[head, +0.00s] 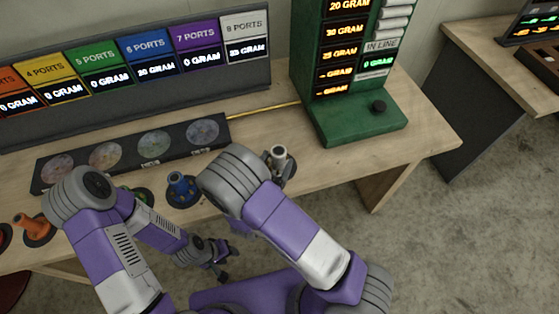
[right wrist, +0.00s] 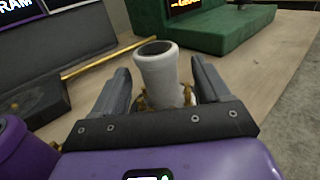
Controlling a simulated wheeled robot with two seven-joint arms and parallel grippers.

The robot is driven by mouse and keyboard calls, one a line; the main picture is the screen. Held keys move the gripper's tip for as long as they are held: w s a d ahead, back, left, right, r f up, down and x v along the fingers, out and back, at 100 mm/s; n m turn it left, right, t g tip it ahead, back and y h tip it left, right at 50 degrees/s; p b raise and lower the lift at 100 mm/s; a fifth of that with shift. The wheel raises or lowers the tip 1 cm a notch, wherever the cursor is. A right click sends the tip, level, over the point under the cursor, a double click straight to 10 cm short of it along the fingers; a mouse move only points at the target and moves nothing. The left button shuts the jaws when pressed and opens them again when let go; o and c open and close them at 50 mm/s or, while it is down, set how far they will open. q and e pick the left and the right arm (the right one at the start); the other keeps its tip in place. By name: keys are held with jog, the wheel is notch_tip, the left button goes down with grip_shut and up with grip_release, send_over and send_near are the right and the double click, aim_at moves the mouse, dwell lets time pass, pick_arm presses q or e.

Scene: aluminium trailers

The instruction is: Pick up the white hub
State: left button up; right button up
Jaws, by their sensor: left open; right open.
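The white hub (head: 279,154) stands upright near the front edge of the wooden bench in the head view. In the right wrist view the white hub (right wrist: 160,80) is a pale hollow cylinder with some brass-coloured parts around its base. My right gripper (right wrist: 160,70) is open, with one finger on each side of the hub; a gap shows at both sides. In the head view my right arm hides most of that gripper. My left gripper (head: 220,264) hangs open and empty in front of the bench, low over the floor.
A blue hub (head: 181,188) and an orange hub (head: 36,228) stand along the bench front. A purple rounded shape (right wrist: 22,152) is left of my right gripper. Behind are a dark tray with discs (head: 130,150), a brass rod (head: 262,110) and a green machine (head: 350,125).

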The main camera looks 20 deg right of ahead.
aim_at(281, 152)
jog(key=x, duration=0.4)
jog(key=shift+w+d+f+b, duration=0.15)
jog(key=shift+w+f+b, duration=0.05)
jog(key=shift+w+b, duration=0.2)
grip_shut()
